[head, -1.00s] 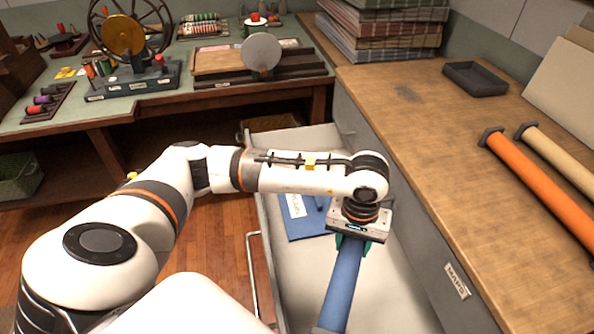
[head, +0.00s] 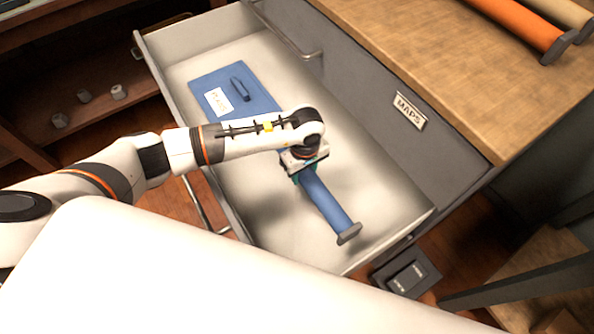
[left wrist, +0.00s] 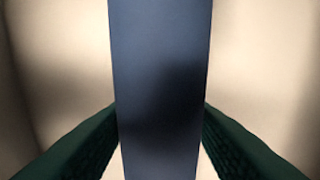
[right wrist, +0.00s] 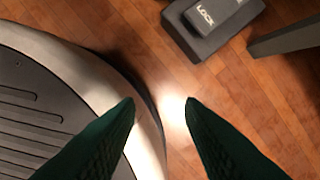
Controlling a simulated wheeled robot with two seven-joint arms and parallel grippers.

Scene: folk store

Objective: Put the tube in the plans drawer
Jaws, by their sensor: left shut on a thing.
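The blue tube (head: 328,205) is in my left gripper (head: 304,170), whose fingers are shut around it. In the head view the tube lies over the inside of the open pale drawer (head: 210,55), with its dark end cap toward the drawer's lower right corner. I cannot tell whether it touches the drawer floor. In the left wrist view the tube (left wrist: 160,90) runs between the green fingers. My right gripper (right wrist: 160,103) shows only in the right wrist view, open and empty above the wooden floor.
A blue panel (head: 268,101) with a small label and a handle-like piece lies in the drawer. An orange tube (head: 520,28) lies on the wooden top. A LOCK pedal (right wrist: 212,18) sits on the floor.

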